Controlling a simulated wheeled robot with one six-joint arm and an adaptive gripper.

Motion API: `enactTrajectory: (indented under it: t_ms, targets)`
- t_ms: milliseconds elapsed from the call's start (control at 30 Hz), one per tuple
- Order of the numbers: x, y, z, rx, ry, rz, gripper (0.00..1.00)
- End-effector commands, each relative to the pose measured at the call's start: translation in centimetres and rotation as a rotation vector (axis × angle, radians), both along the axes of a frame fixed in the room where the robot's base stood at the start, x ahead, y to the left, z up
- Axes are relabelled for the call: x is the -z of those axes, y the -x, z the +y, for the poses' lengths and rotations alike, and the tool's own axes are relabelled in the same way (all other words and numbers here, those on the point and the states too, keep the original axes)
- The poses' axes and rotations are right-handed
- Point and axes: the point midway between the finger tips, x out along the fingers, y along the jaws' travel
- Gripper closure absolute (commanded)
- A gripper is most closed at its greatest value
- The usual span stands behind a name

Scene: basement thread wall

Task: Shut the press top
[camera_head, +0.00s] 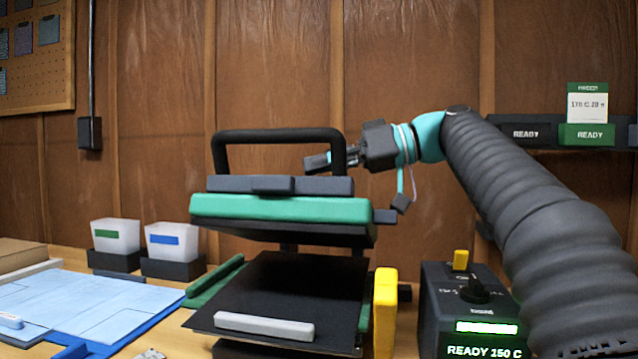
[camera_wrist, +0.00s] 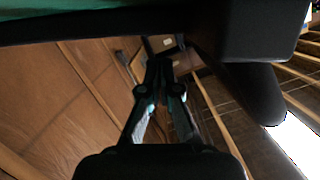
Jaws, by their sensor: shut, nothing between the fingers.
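The press top (camera_head: 280,208) is a teal and dark slab with a black loop handle (camera_head: 278,136) above it. It is raised and slightly tilted over the dark lower plate (camera_head: 290,285), with an open gap between them. My gripper (camera_head: 312,163) is shut and empty at the handle's right post. The post seems to pass in front of its fingers, and the tips show inside the loop; I cannot tell whether they touch. In the wrist view my shut fingers (camera_wrist: 160,68) point away, and the teal and black press top (camera_wrist: 100,25) fills the upper edge.
A pale grey bar (camera_head: 264,326) lies on the lower plate's front. A yellow block (camera_head: 385,310) and a control box (camera_head: 470,310) reading "READY 150 C" stand to the right. White bins (camera_head: 115,236) and blue sheets (camera_head: 90,300) are left. A wood wall (camera_head: 400,60) stands behind.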

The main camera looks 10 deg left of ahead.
Motion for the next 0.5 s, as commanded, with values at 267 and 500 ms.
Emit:
enactTrajectory:
  t_ms: [267, 500]
  targets:
    - [1.7, 0.6, 0.1, -0.001, 0.000, 0.000, 1.00]
    - [1.8, 0.7, 0.1, -0.001, 0.000, 0.000, 1.00]
